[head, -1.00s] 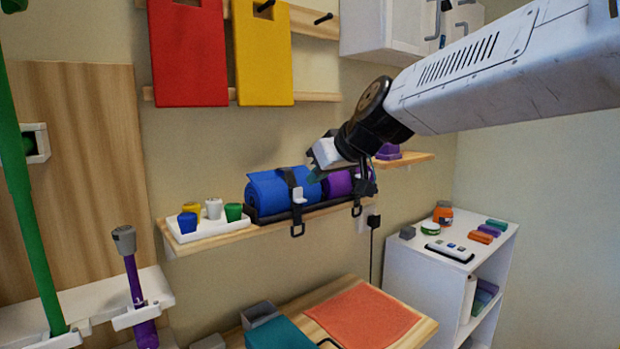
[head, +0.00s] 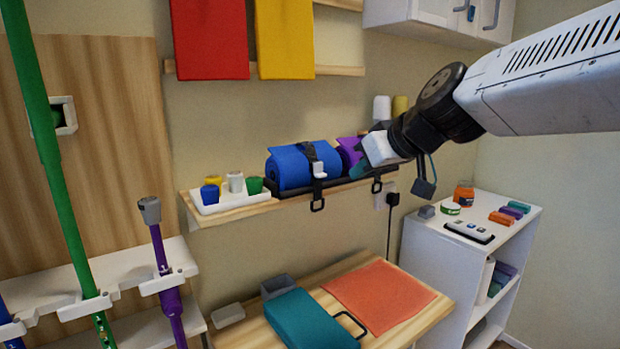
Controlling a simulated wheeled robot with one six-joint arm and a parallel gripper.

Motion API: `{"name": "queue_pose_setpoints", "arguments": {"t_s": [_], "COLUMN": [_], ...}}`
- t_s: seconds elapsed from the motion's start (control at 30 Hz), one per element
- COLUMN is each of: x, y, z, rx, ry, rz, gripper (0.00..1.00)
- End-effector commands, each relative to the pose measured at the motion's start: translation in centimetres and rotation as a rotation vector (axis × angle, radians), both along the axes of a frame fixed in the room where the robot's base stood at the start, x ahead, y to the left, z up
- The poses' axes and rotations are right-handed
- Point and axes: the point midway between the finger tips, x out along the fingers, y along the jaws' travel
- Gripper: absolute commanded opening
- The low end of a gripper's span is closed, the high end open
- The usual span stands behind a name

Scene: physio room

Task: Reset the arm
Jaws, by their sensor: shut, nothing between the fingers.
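My gripper (head: 360,170) is at the end of my arm, which reaches in from the upper right of the head view. It is in front of the purple roll (head: 347,150) on the wall shelf and hides part of it. The fingers are small in view and appear shut with nothing between them. I cannot tell whether they touch the roll.
A blue roll (head: 290,168) is strapped on the wall shelf (head: 226,216), beside a white tray (head: 228,203) of small cups. Below, a wooden table (head: 418,329) holds a teal case (head: 305,322) and an orange mat (head: 380,297). A white cabinet (head: 432,262) stands right.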

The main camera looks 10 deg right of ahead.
Motion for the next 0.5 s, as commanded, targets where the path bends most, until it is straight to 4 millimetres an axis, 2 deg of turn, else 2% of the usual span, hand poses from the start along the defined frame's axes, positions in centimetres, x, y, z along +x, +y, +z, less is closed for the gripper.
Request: {"name": "queue_pose_setpoints", "arguments": {"t_s": [0.1,0.17,0.27,0.3,0.4,0.5], "x": [-0.5,-1.7,-6.5,-9.0,-15.3,-21.0], "y": [0.2,0.4,0.4,0.2,-1.0,-2.6], "z": [-0.5,-2.2,-6.3,-7.8,-11.2,-13.7], "rx": [0.045,0.072,0.09,0.08,0.029,-0.05], "ry": [0.047,0.135,0.349,0.435,0.626,0.759], "rz": [-0.023,-0.042,-0.095,-0.123,-0.218,-0.318], "gripper": [0.0,0.0,0.0,0.0,0.0,0.0]}}
